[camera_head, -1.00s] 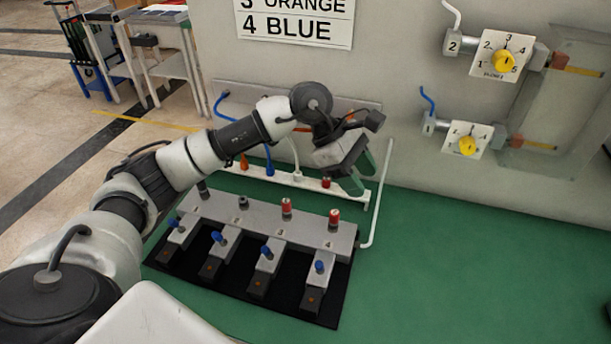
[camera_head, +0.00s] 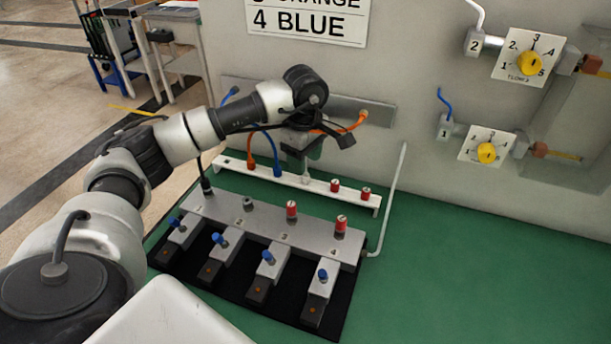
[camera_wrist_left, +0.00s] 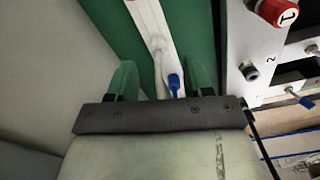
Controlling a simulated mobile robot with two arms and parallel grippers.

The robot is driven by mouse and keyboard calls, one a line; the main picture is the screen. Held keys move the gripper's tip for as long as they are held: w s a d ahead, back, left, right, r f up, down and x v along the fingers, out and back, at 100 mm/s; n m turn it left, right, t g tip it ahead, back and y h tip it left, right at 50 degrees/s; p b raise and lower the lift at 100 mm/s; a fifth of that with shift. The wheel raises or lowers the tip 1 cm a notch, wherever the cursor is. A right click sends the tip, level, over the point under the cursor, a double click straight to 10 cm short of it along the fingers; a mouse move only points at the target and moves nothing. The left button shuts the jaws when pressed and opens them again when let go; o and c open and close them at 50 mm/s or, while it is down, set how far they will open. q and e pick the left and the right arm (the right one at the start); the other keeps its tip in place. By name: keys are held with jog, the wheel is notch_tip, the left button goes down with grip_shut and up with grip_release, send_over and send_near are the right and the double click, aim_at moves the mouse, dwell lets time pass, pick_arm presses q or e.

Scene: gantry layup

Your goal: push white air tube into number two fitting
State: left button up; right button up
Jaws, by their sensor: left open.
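The white air tube (camera_head: 305,174) stands in the white rail (camera_head: 330,187), mostly hidden by my left gripper in the head view. In the left wrist view a pale end (camera_wrist_left: 160,46), likely the tube, lies against the rail between the fingers. My left gripper (camera_head: 303,160) is over the rail; the wrist view shows its green fingers (camera_wrist_left: 162,80) apart, with nothing clearly gripped. The number two fitting (camera_head: 248,203) is a bare dark port on the grey manifold; it also shows beside the printed 2 in the wrist view (camera_wrist_left: 250,72). My right gripper is not in view.
A blue tube (camera_head: 277,166) and an orange tube (camera_head: 251,160) stand left of the gripper. A black tube (camera_head: 206,186) sits in the manifold's leftmost port. Red caps (camera_head: 291,210) cover two other ports. Green table (camera_head: 450,240) is clear at right.

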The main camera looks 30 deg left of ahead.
aim_at(305, 177)
pick_arm(q)
notch_tip(305, 177, down, 4)
jog(key=shift+w+r, duration=0.1)
grip_shut()
